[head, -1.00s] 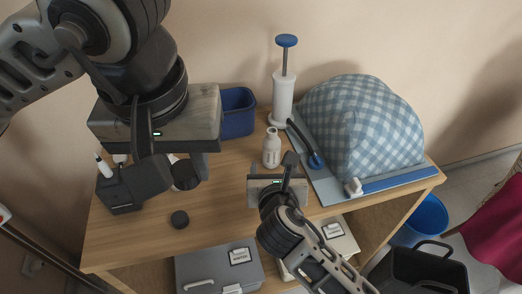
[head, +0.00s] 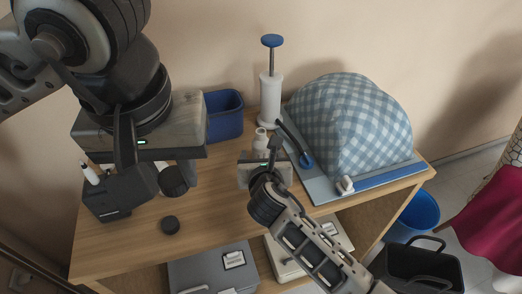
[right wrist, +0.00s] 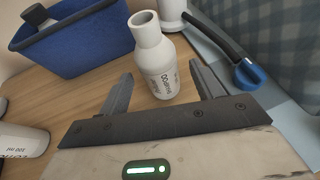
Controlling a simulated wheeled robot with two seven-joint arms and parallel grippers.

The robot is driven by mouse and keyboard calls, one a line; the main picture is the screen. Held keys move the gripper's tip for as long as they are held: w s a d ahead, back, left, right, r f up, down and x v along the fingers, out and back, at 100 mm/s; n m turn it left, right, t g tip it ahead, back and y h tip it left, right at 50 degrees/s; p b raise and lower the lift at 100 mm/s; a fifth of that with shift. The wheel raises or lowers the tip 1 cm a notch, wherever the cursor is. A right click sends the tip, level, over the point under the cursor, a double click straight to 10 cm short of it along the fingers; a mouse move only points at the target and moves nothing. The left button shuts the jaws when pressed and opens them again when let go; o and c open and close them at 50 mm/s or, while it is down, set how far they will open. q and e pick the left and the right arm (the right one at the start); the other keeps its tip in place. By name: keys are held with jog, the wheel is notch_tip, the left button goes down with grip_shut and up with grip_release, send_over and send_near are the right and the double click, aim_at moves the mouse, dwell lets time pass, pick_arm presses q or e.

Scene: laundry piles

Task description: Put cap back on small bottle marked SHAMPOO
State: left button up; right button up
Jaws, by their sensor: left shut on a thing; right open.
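The small white bottle (right wrist: 160,70), marked SHAMPOO, stands upright with an uncapped neck in the right wrist view. It also shows in the head view (head: 260,139), partly behind my right gripper (head: 262,156). My right gripper is open, with its two fingers (right wrist: 165,95) on either side of the bottle's lower part; contact cannot be told. My left gripper (head: 172,176) is shut on a dark round cap (head: 173,183), held above the left part of the table.
The wooden table (head: 215,215) also carries a blue bin (head: 224,118), a white pump dispenser (head: 270,100) and a checkered cloth bundle (head: 350,125) on a board. A dark box (head: 120,195) stands at left. Another white bottle (right wrist: 22,140) shows in the right wrist view.

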aim_at(260, 146)
jog(key=b+x, duration=0.1)
jog(key=x, duration=0.4)
jog(key=shift+w+r, duration=0.15)
jog(key=shift+w, duration=0.05)
jog(key=c, duration=1.1)
